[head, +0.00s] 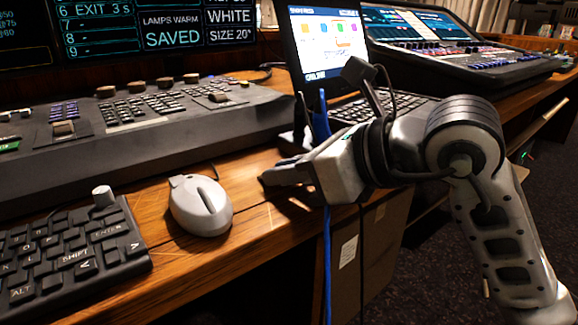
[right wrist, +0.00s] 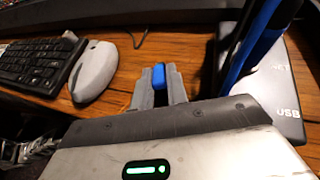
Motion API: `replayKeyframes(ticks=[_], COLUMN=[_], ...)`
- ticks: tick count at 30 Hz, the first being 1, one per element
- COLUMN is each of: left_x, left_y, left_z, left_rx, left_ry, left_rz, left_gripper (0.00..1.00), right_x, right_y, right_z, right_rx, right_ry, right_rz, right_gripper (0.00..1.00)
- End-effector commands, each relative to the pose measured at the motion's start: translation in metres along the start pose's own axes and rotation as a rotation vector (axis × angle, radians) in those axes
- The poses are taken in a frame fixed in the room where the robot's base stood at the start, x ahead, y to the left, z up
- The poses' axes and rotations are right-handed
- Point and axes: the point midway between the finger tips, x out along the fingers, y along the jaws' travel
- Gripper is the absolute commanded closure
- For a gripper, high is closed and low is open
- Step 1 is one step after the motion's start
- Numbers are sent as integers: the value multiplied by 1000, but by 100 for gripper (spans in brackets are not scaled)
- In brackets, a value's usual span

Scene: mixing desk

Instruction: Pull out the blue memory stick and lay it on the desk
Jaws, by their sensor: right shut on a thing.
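The blue memory stick (right wrist: 158,76) is between the fingertips of my right gripper (right wrist: 160,86), which is shut on it, in the right wrist view. The stick is apart from the dark casing (right wrist: 283,95) marked NET and USB, with bare wood between them. In the head view my right gripper (head: 272,180) is low over the desk (head: 262,215), right of the mouse, and the stick is hidden by the fingers. I cannot tell whether the stick touches the desk. My left gripper is not in view.
A grey mouse (head: 201,205) and a black keyboard (head: 72,250) are to the left. A laptop (head: 328,45) stands behind the gripper, with control desks (head: 150,120) around it. A blue cable (head: 327,265) hangs by the desk's front edge. Bare wood lies around the mouse.

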Motion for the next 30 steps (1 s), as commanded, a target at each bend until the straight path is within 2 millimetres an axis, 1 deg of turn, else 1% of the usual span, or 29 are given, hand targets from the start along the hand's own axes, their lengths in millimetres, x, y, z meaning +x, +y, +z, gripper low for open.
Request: replayKeyframes(ticks=[5, 6, 8, 9, 23, 26, 29, 30], left_x=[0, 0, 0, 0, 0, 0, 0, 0], left_y=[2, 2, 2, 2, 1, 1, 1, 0], left_z=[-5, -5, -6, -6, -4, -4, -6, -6], left_rx=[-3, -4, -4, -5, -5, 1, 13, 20], left_ry=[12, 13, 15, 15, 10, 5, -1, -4], left_rz=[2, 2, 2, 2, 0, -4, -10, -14], left_gripper=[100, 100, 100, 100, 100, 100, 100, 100], right_x=[0, 0, 0, 0, -2, -11, -29, -38], right_y=[0, 0, 0, 0, 0, -1, -1, -1], right_z=[0, 0, 0, 0, 1, 1, 2, 2], right_rx=[0, 0, 0, 0, 0, 0, -3, -2], right_ry=[-1, 0, 0, 0, 0, -1, -1, -1], right_rz=[0, 0, 0, 0, -1, -1, -4, -4], right_gripper=[100, 82, 65, 59, 59, 59, 59, 59])
